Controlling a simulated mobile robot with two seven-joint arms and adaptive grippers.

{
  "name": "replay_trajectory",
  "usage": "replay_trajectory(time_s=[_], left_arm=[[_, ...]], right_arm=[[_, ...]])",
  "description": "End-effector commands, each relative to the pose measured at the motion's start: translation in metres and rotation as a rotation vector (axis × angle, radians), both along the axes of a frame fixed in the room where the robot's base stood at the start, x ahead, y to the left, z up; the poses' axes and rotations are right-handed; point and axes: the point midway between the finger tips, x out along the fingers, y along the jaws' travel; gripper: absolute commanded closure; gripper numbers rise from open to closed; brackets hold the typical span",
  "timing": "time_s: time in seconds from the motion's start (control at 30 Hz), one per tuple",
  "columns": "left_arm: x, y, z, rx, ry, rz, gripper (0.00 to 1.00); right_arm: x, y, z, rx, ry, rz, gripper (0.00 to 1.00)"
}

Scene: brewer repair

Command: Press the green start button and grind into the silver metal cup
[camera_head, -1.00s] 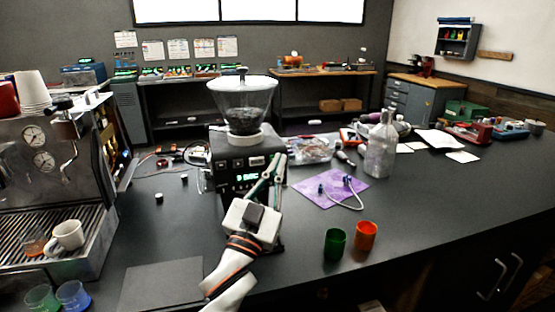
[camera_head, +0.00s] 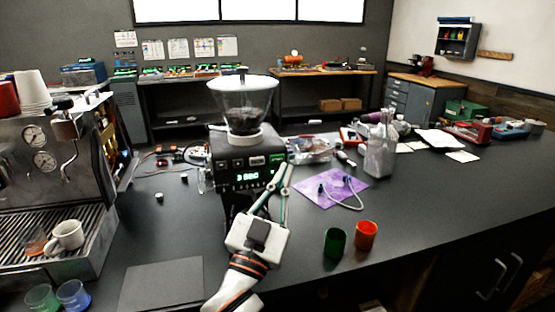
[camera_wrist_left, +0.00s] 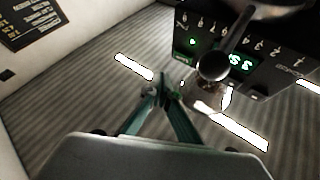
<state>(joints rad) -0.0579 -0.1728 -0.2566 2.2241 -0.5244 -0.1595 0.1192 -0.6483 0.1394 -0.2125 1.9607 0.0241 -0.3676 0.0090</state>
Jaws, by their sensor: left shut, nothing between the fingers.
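The black coffee grinder (camera_head: 227,160) stands on the dark counter with a clear hopper (camera_head: 245,100) on top. Its front has a lit green display (camera_head: 252,176) and a small green patch (camera_head: 277,158) at the upper right, perhaps the start button. My left gripper (camera_head: 282,168) is shut and empty, its fingertips in front of the grinder's face. In the left wrist view its fingertips (camera_wrist_left: 161,88) meet below the grinder panel (camera_wrist_left: 205,35). A shiny silver shape (camera_wrist_left: 212,100), perhaps the metal cup, shows under a round dark knob there. My right gripper is out of view.
A green cup (camera_head: 335,243) and an orange cup (camera_head: 366,235) stand right of my arm. An espresso machine (camera_head: 50,170) fills the left. The front right counter is clear.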

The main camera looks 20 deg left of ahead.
Motion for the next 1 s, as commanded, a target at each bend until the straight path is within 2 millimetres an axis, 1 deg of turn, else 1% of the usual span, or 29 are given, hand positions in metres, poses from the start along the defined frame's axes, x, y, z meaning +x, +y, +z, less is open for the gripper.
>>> replay_trajectory(time_s=[0.1, 0.27, 0.93, 1.0], left_arm=[[-0.009, -0.006, -0.001, -0.001, 0.001, -0.002, 1.00], [-0.015, -0.010, 0.000, -0.001, 0.000, 0.000, 1.00], [-0.016, -0.011, 0.000, -0.001, 0.000, 0.000, 1.00], [-0.015, -0.011, -0.005, 0.001, 0.009, -0.004, 1.00]], right_arm=[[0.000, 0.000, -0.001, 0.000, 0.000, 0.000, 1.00], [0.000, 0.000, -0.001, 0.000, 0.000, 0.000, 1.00], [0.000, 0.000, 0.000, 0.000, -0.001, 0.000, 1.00], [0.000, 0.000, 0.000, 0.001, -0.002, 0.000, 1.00]])
